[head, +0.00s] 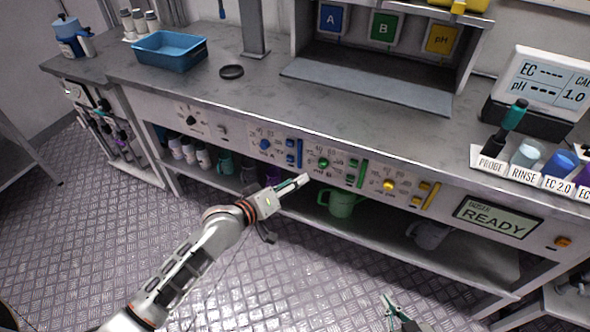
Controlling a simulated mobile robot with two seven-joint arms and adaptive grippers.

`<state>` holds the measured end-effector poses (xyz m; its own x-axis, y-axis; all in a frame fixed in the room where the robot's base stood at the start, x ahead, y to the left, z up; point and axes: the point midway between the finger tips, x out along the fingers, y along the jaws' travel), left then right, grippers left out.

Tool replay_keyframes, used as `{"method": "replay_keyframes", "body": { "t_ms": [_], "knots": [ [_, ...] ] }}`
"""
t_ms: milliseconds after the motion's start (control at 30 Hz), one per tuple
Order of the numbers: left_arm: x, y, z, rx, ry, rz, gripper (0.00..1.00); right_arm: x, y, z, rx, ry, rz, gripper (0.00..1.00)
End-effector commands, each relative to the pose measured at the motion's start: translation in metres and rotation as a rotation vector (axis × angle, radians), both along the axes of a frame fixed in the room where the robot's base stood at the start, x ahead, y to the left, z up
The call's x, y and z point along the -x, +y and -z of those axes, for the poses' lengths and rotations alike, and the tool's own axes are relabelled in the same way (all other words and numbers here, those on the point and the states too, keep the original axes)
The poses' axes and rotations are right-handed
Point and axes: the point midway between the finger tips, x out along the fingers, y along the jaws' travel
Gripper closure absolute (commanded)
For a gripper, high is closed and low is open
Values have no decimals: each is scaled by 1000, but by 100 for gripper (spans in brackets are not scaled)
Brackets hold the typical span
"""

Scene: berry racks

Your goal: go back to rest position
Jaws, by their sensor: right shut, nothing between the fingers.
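My left arm comes in from the lower left. Its left gripper (292,186) is over the floor in front of the bench, near the green dial; its fingers are seen edge-on and I cannot tell whether they are open or shut. I see nothing hanging from it. My right gripper (394,308) shows only in part at the bottom edge, right of centre, over the floor. It is shut and empty. The rest of that arm is out of frame.
The grey bench (290,105) has dials and a READY display (495,220) on its front. A blue tray (168,52), black disc (231,71) and probe rack (525,175) stand on top. A green jug (342,202) and grey jug (428,234) are on the lower shelf. The floor is clear.

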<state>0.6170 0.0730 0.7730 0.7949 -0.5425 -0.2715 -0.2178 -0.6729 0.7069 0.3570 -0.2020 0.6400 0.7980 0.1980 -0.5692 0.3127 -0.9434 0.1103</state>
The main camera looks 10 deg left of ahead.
Motion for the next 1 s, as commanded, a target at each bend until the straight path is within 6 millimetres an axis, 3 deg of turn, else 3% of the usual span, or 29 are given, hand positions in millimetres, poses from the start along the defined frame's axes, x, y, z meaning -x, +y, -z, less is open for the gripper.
{"method": "replay_keyframes", "body": {
  "t_ms": [233, 367, 467, 700, 900, 1000],
  "knots": [
    [4, 1, 4, -10, -1, -1, 62, 0, 0, 0, -1, -1, 0, 100],
    [28, 10, 25, -81, -10, -7, 62, 0, 1, 0, -1, -1, 0, 100],
    [64, 25, 53, -196, -27, -13, 62, 0, 1, 0, -1, -2, 0, 100],
    [168, 78, 109, -564, -64, 5, 62, 0, 1, 0, -1, -1, 0, 100],
    [235, 114, 129, -812, -74, 52, 62, 0, 1, 0, -1, -1, 0, 100],
    [252, 125, 132, -881, -76, 70, 62, 0, 0, 0, -1, 0, 1, 100]
  ]
}}
